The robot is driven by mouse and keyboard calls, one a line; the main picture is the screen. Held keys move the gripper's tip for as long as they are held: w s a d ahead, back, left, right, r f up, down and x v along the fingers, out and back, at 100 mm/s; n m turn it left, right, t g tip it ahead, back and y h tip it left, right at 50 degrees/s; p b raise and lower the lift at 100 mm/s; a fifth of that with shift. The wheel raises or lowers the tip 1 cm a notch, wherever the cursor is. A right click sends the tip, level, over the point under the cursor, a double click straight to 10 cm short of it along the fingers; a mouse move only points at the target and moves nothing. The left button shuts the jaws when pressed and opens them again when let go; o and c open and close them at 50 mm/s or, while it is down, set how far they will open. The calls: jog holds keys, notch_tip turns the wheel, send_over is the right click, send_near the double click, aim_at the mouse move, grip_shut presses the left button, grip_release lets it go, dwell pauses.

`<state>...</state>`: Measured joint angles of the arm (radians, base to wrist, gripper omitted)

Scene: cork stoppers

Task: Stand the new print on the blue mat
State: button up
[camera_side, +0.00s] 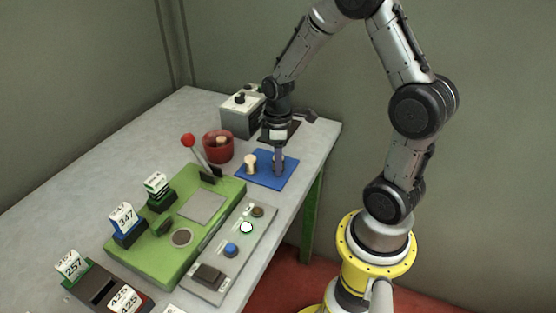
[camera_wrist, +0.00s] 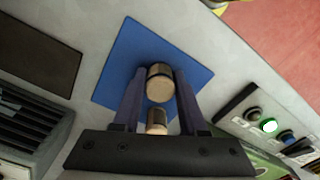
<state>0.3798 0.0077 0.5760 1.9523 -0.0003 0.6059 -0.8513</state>
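The blue mat (camera_side: 290,171) lies near the table's right edge; it also shows in the wrist view (camera_wrist: 120,62). My gripper (camera_side: 278,170) is low over its right part, fingers pointing down. In the wrist view my gripper (camera_wrist: 160,78) has a cork stopper (camera_wrist: 160,86) between its fingertips, with a pale end face and a darker band at its far end. Both fingers appear to touch its sides. The fingers mostly hide this stopper in the side view. A second pale stopper (camera_side: 250,163) stands upright on the mat to the left, apart from the gripper; it also shows in the wrist view (camera_wrist: 157,120).
A red bowl (camera_side: 218,147) holding a stopper and a grey box (camera_side: 240,115) stand behind the mat. A green machine (camera_side: 150,255) with a red-knobbed lever (camera_side: 188,141) and number cards is in front. A button panel (camera_side: 220,262) shows a lit green light (camera_side: 246,228).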

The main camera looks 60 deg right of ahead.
jog(key=o, duration=0.3)
notch_tip(320, 180, up, 12)
jog(key=s+a+r+m+t, duration=0.1)
jog(key=s+a+r+t, duration=0.1)
jog(key=s+a, duration=0.2)
jog(key=s+a+r+m+t, duration=0.1)
jog(key=s+a+r+m, duration=0.1)
jog(key=s+a, duration=0.1)
jog(key=s+a+r+m+t, duration=0.2)
jog(key=s+a+r, duration=0.1)
jog(key=s, duration=0.3)
jog(key=shift+a+t, duration=0.3)
jog(key=shift+a, duration=0.55)
